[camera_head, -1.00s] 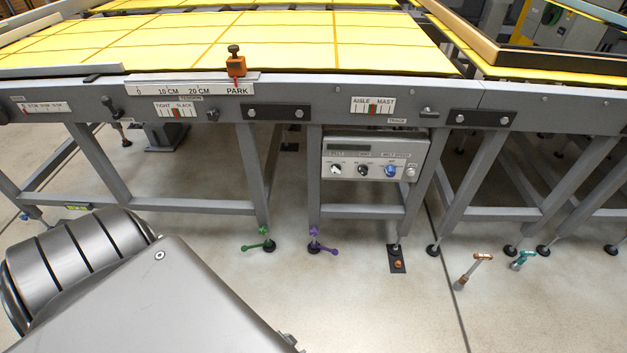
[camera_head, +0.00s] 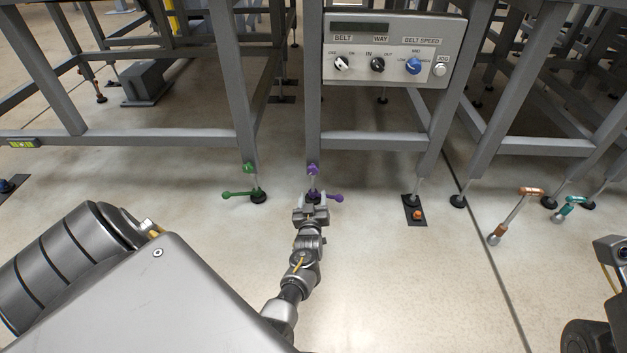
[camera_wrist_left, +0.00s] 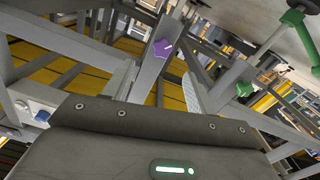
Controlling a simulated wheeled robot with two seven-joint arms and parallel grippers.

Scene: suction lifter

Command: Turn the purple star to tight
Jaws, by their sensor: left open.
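The purple star (camera_head: 313,169) sits on the foot post of a grey frame leg, with a purple lever (camera_head: 335,198) sticking out to the right below it. My left gripper (camera_head: 311,211) is open just in front of this foot, below the star, and covers part of it. In the left wrist view the star (camera_wrist_left: 163,47) shows beyond and between the open fingers (camera_wrist_left: 160,84), apart from them. Whether the gripper touches the lever, I cannot tell. The tight/slack scale is out of view.
A green star (camera_head: 249,168) with a green lever (camera_head: 238,194) is on the leg to the left. A control box (camera_head: 393,50) hangs above right.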

